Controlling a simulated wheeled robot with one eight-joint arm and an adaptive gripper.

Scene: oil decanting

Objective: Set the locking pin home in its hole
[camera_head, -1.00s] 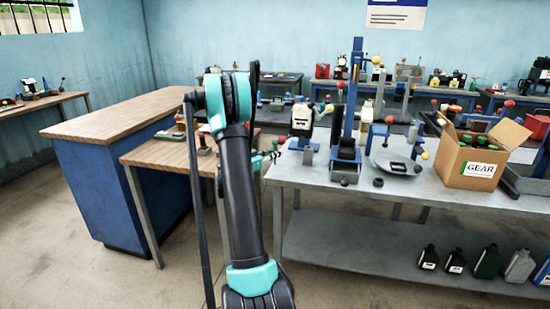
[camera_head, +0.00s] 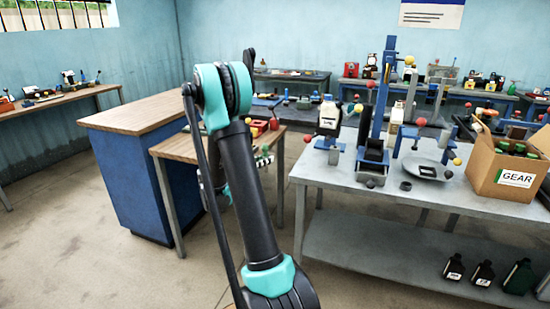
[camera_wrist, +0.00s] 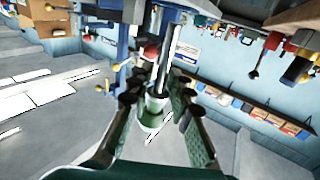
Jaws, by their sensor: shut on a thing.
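In the wrist view my gripper (camera_wrist: 158,98) is shut on a slim grey rod (camera_wrist: 171,48) with a pale and green cylindrical end (camera_wrist: 152,112), which looks like the locking pin. The rod stands out between the fingers and tilts slightly. I cannot make out the pin's hole in either view.
A wooden-topped blue counter (camera_head: 130,170) stands left. The floor before the bench is clear.

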